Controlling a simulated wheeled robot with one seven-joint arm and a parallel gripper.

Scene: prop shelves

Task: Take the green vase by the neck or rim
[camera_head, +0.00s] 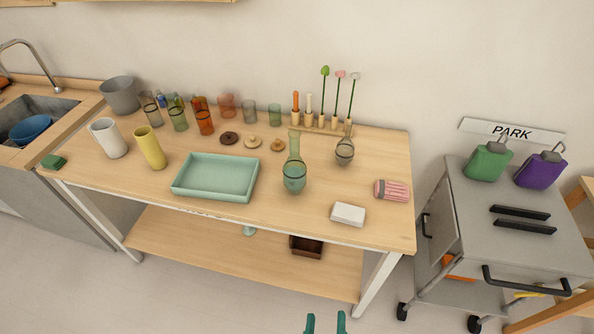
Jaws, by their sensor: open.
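The green vase (294,178) is translucent, with a round body and a long narrow neck. It stands upright on the wooden table (235,229), right of the middle and near the front edge. My gripper (326,324) shows only as two teal fingertips at the bottom edge of the view. The fingers are apart with nothing visible between them. The gripper is well below the vase in the picture and apart from it. The rest of the gripper is out of view.
A mint tray (216,197) lies left of the vase. A grey glass vase (345,150) stands behind right. A white box (347,214) and a pink striped cloth (391,190) lie to the right. Flower stems in holders (322,126) stand behind. A grey cart (524,240) is at right.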

